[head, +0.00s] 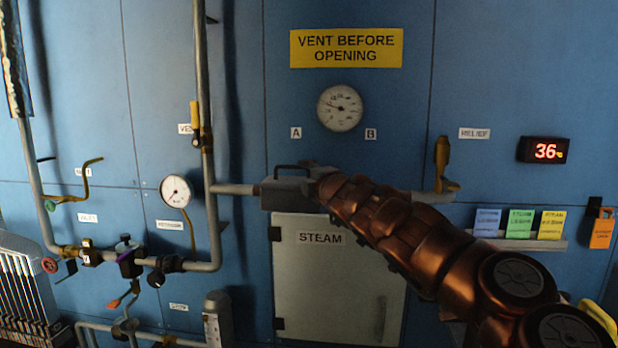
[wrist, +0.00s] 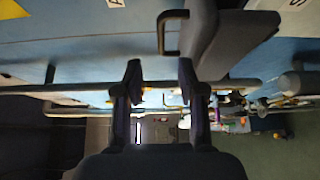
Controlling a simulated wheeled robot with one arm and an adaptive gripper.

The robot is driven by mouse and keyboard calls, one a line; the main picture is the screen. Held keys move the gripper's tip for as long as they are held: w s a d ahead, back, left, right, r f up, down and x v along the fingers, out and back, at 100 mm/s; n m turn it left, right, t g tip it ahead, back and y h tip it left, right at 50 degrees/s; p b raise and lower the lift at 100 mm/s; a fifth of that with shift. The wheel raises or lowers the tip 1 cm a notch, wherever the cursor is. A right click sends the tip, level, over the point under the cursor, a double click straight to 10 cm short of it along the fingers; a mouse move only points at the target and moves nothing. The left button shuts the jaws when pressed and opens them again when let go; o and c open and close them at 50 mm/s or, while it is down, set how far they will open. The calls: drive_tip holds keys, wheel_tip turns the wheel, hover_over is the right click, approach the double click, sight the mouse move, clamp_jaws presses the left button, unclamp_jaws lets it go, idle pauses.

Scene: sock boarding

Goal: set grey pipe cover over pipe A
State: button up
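The grey pipe cover (head: 285,195) is a boxy piece with a dark handle on top, below label A in the head view. The horizontal pipe (head: 235,189) meets its left side, so it appears to sit over the pipe; how fully it sits I cannot tell. In the wrist view the cover (wrist: 228,42) and its dark handle (wrist: 162,32) are ahead of my gripper (wrist: 160,72). The two fingers are spread, with nothing clearly held between them. In the head view my arm hides the gripper and the cover's right side.
Label A (head: 296,132) and label B (head: 370,134) flank a round gauge (head: 340,108). A vertical pipe (head: 206,110) stands left of the cover. A steam door (head: 335,290) is below. A yellow-handled relief valve (head: 442,155) is at right.

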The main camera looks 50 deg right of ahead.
drive_tip(key=shift+s+a, duration=0.35)
drive_tip(key=shift+s, duration=0.3)
